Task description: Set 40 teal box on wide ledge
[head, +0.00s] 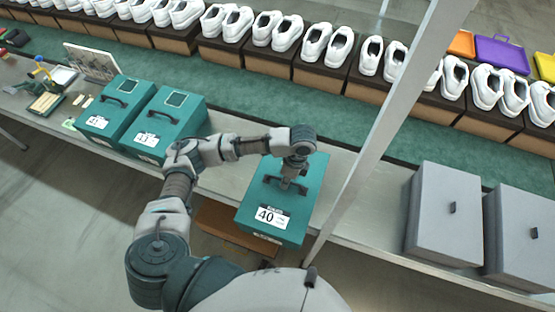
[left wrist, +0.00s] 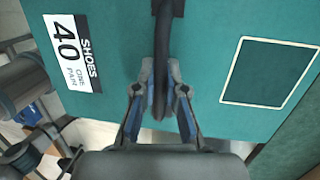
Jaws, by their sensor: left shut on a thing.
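The teal box (head: 300,208) has a white label marked 40 on its front and a black handle on top. It is over the front strip of the long grey ledge (head: 372,212); I cannot tell whether it rests on it or hangs just above. My left gripper (head: 289,184) is on top of the box, shut on its handle. In the left wrist view, the teal box (left wrist: 215,30) fills most of the picture. There my left gripper (left wrist: 161,80) has one finger on each side of the dark handle. My right gripper is not in view.
Two more teal boxes (head: 113,112) stand on the ledge to the left, beside small tools. Two grey boxes (head: 443,215) stand to the right. A slanted metal post (head: 385,125) passes close on the box's right. White shoes (head: 285,33) on brown boxes line the green belt behind.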

